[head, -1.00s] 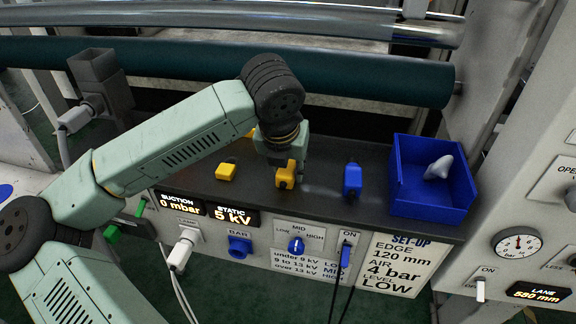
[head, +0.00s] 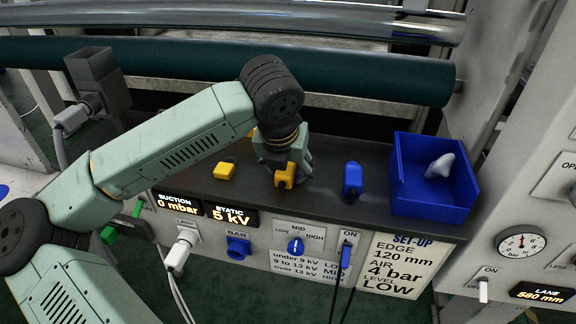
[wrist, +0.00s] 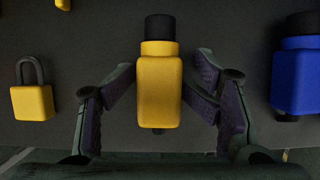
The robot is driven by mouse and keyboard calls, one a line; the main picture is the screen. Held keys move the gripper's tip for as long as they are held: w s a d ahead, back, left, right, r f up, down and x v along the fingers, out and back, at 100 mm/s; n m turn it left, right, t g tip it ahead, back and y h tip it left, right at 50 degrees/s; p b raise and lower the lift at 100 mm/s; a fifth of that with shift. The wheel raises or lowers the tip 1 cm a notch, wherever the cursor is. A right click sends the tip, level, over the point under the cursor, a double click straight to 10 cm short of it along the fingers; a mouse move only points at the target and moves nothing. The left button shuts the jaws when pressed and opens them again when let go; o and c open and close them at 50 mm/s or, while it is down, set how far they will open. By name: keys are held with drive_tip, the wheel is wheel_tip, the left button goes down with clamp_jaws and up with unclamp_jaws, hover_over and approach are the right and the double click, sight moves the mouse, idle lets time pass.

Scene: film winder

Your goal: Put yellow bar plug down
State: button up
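The yellow bar plug (head: 285,176), with a black end, is on the dark shelf top (head: 325,205) near its front edge. In the wrist view the yellow plug (wrist: 159,90) is between the fingers of my gripper (wrist: 160,98), black end at the top. The fingers are spread to either side of it, and it looks free of their grip. In the head view my gripper (head: 283,160) is low over the shelf and partly hides the plug.
A yellow padlock-like piece (head: 225,172) lies to the left, and a blue plug (head: 352,180) to the right. A blue bin (head: 430,204) holding a pale object (head: 440,166) stands further right. A teal roller (head: 330,78) runs behind. The front panel has a blue BAR socket (head: 239,247).

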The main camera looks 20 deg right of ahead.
drive_tip(key=shift+s, duration=0.1)
drive_tip(key=shift+a+r+p, duration=0.1)
drive_tip(key=shift+r+p, duration=0.85)
drive_tip(key=shift+p, duration=0.2)
drive_tip(key=b+v, duration=0.2)
drive_tip(key=v, duration=0.9)
drive_tip(key=shift+r, duration=0.2)
